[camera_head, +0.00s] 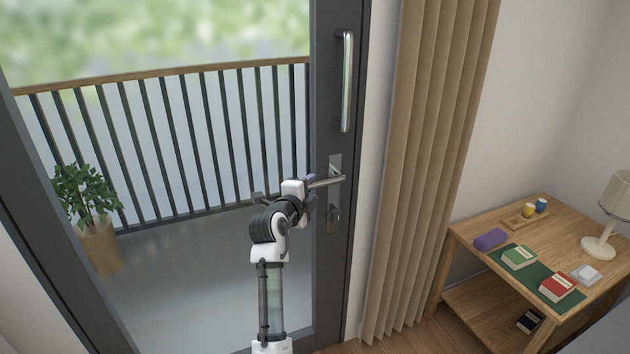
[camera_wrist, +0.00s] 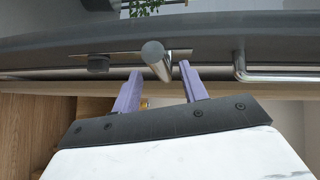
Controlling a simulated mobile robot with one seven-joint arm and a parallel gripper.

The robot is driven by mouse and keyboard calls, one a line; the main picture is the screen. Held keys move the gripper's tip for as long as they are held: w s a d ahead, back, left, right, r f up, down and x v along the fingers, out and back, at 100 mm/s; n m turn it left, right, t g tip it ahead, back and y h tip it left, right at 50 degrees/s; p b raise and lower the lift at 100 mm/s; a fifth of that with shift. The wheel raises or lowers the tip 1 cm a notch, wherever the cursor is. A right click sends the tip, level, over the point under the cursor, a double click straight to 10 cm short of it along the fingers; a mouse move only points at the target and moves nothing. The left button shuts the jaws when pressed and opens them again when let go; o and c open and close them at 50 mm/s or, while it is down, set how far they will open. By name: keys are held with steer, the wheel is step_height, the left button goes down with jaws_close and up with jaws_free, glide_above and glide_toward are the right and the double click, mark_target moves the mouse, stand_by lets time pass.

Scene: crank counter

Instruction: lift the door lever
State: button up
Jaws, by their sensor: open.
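The door lever (camera_head: 328,182) is a metal bar on a plate on the dark door frame, roughly level. Its round end (camera_wrist: 153,50) shows in the wrist view. My gripper (camera_head: 310,182) is at the lever's free left end in the head view. In the wrist view my gripper (camera_wrist: 158,76) is open, with one purple finger on each side of the lever. I see gaps between the fingers and the lever, and no clear contact. My own arm hides part of the gripper in the head view.
A tall pull handle (camera_head: 346,82) stands above the lever, and a lock knob (camera_head: 333,212) sits below it. A beige curtain (camera_head: 425,160) hangs to the right. A wooden side table (camera_head: 475,222) with several small objects and a lamp stands farther right. A potted plant (camera_head: 88,195) shows behind the glass.

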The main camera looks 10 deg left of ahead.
mark_target(313, 187)
steer(key=shift+p+x, duration=0.35)
steer(key=shift+x, duration=1.55)
steer(key=shift+c, duration=0.4)
jaws_close()
